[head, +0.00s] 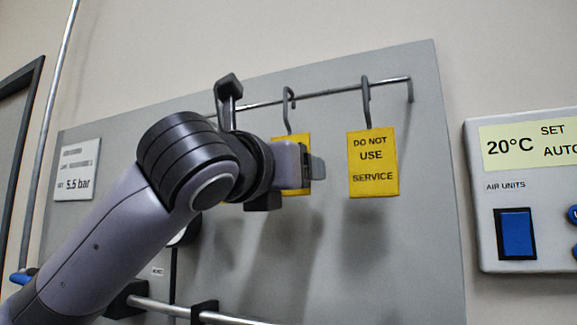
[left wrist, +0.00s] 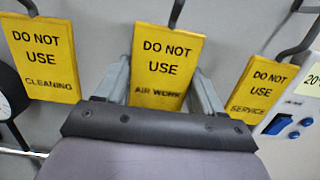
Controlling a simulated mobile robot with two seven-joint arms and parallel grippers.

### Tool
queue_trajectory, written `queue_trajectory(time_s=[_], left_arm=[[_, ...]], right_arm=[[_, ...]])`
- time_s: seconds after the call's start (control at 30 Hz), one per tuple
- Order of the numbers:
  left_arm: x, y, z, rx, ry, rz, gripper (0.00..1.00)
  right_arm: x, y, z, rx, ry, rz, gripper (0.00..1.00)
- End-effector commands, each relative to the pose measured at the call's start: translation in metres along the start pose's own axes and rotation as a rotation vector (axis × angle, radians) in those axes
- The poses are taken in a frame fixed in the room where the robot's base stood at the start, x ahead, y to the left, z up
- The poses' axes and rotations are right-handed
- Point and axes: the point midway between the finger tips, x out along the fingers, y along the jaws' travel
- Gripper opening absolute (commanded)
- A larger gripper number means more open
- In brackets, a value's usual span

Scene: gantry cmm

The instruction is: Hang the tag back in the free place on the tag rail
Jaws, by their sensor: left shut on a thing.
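My left gripper (head: 308,167) is shut on the yellow AIR WORK tag (head: 294,138), which is partly hidden behind the gripper. In the left wrist view the gripper's fingers (left wrist: 163,90) lie at both side edges of this tag (left wrist: 165,62), and it looks upright. Its grey hook (head: 288,106) reaches up to the tag rail (head: 335,92); I cannot tell whether it bears on the rail or is just in front. The SERVICE tag (head: 372,165) hangs to the right. The CLEANING tag (left wrist: 45,60) is to the left, mostly hidden by my arm in the head view.
A grey panel (head: 415,240) stands behind the tags. A control box (head: 520,200) with blue switches is at the right. A lower pipe (head: 165,306) runs under my arm. A pressure label (head: 77,170) is at the left. Room below the SERVICE tag is clear.

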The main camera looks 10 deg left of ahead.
Motion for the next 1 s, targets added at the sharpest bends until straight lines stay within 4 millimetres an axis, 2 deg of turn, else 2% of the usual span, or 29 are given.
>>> queue_trajectory(time_s=[0.37, 0.4, 0.47, 0.5, 0.8, 1.0], left_arm=[[0.0, 0.0, -0.003, -0.001, 0.0, 0.0, 0.48], [-0.001, 0.0, -0.002, -0.001, 0.0, 0.0, 0.74], [-0.001, 0.0, -0.002, -0.001, 0.0, 0.0, 0.94], [-0.001, 0.0, -0.002, -0.001, 0.0, 0.0, 0.97], [-0.003, 0.0, -0.003, -0.001, -0.001, 0.0, 0.97], [-0.03, 0.0, -0.004, 0.0, -0.005, -0.001, 0.97]], right_arm=[[0.001, 0.0, 0.002, 0.0, -0.001, 0.0, 0.75], [0.001, 0.0, 0.002, 0.0, -0.001, 0.0, 0.75], [0.001, 0.0, 0.002, 0.0, -0.001, 0.0, 0.75], [0.001, 0.0, 0.002, 0.0, -0.001, 0.0, 0.75], [0.002, 0.0, 0.003, 0.0, -0.001, 0.0, 0.75], [0.008, 0.0, 0.012, 0.0, -0.001, 0.0, 0.75]])
